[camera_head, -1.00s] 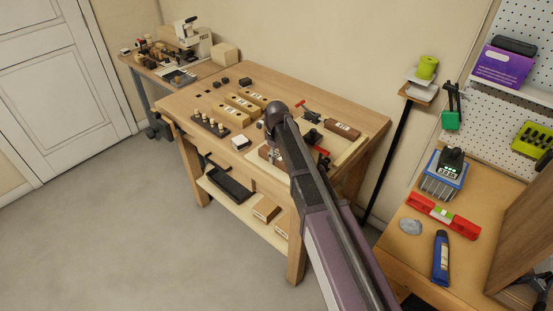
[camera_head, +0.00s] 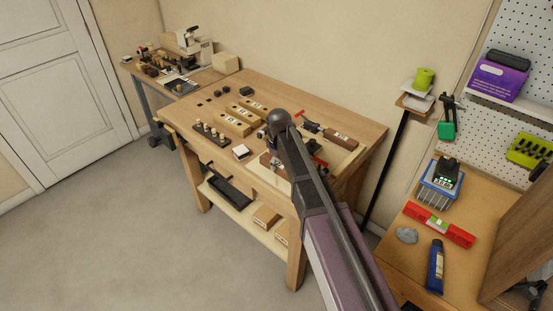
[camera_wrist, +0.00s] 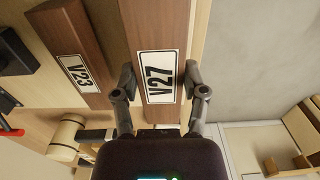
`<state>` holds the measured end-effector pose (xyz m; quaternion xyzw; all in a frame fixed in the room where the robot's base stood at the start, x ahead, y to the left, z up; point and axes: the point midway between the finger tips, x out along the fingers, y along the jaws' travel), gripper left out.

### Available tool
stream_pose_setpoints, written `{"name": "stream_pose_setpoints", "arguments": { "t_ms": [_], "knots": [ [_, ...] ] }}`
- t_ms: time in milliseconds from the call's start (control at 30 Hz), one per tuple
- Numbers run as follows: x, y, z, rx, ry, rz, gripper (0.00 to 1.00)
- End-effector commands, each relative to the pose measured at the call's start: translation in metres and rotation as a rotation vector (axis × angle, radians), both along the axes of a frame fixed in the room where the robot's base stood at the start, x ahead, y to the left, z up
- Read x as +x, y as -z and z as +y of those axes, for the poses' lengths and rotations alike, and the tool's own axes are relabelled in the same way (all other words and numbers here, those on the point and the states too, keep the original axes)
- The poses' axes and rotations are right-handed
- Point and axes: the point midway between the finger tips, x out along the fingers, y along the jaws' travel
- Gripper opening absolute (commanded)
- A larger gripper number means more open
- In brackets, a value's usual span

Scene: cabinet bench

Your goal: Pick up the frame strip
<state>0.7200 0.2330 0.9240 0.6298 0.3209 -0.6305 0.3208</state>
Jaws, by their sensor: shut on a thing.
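The frame strip is a dark brown wooden strip (camera_wrist: 158,25) with a white label reading V27. It fills the middle of the wrist view. My gripper (camera_wrist: 160,84) has one finger against each long side of it, beside the label, and is shut on it. In the head view my gripper (camera_head: 274,165) is at the front of the workbench, mostly behind my arm, so its grip is hidden there. I cannot tell whether the strip touches the surface below. A second brown strip (camera_wrist: 72,50), labelled V23, lies to the left, apart from my gripper.
The workbench (camera_head: 290,95) holds light wooden blocks (camera_head: 234,123), a dark peg rack (camera_head: 210,136), a small white block (camera_head: 241,151) and red-handled clamps (camera_head: 309,123). A side table (camera_head: 400,265) with a red level (camera_head: 439,225) stands at the right. Open floor (camera_head: 110,240) lies at the left.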

Motion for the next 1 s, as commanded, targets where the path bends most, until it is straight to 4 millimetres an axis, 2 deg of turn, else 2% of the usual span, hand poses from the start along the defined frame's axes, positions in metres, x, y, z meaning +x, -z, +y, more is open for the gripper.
{"name": "stream_pose_setpoints", "arguments": {
  "t_ms": [33,200,500,700,1000],
  "knots": [
    [-0.018,-0.002,-0.006,0.000,0.000,0.000,0.04],
    [-0.056,-0.005,-0.018,0.000,0.000,0.000,0.04],
    [-0.106,-0.010,-0.034,0.000,0.000,0.000,0.04],
    [-0.122,-0.012,-0.039,0.000,0.000,0.000,0.04],
    [-0.126,-0.012,-0.041,0.000,0.000,0.000,0.04]
  ]
}}
